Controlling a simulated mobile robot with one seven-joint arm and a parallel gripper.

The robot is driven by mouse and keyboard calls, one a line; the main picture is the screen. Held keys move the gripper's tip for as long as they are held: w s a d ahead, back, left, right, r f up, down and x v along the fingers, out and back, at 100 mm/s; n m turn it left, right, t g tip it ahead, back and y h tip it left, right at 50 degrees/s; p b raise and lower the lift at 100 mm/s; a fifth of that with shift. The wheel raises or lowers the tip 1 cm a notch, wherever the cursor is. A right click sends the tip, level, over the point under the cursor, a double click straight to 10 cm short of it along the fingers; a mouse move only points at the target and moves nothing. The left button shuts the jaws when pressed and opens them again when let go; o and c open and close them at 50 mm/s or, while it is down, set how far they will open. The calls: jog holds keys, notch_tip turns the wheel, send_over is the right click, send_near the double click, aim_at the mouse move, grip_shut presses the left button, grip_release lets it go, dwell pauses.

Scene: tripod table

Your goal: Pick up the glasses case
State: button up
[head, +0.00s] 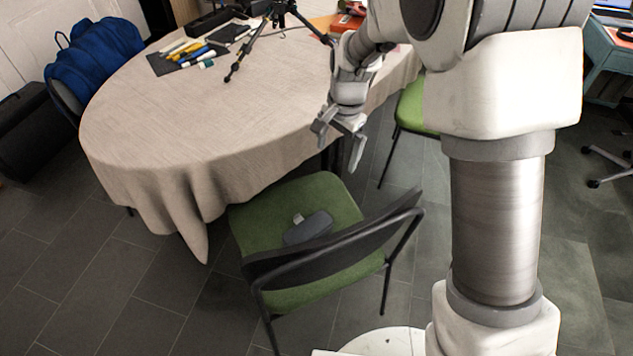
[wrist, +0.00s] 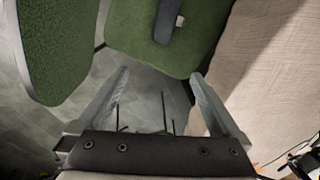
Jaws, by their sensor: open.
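The glasses case (head: 308,228) is a dark grey, rounded, long case lying on the green seat of a chair (head: 262,213) beside the table. A small light object (head: 298,218) lies against it. In the wrist view the case (wrist: 166,22) shows at the top, partly cut off by the frame edge, on the green seat (wrist: 135,45). My gripper (head: 338,148) is open and empty, above and behind the chair near the table's edge. In the wrist view its two fingers (wrist: 160,90) are spread apart, with floor between them and the case beyond the tips.
A round table (head: 200,120) with a beige cloth stands left of my arm, holding markers (head: 190,52) and a tripod (head: 280,15). The chair's black backrest (head: 335,245) rises on the near side of the case. Another green chair (head: 415,108) stands behind.

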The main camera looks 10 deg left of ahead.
jog(key=m+g+b, duration=0.1)
jog(key=m+b, duration=0.1)
jog(key=b, duration=0.1)
send_over(315, 223)
notch_tip(315, 223, down, 17)
jog(key=shift+h, duration=0.4)
jog(key=f+b, duration=0.1)
jog(key=f, duration=0.4)
jog(key=f+b, duration=0.2)
jog(key=f, duration=0.3)
jog(key=shift+s+a+f+b, duration=0.2)
jog(key=shift+f+b, duration=0.1)
jog(key=shift+f, duration=0.1)
jog(key=shift+w+d+f+b, duration=0.15)
jog(key=shift+f+b, duration=0.5)
jog(key=shift+f, duration=0.95)
jog(key=shift+w+d+f+b, duration=0.15)
jog(key=shift+f+b, duration=0.5)
jog(key=shift+f, duration=0.9)
jog(key=c, duration=1.3)
jog(key=shift+r, duration=0.1)
jog(key=shift+c, duration=0.5)
jog(key=shift+r, duration=0.1)
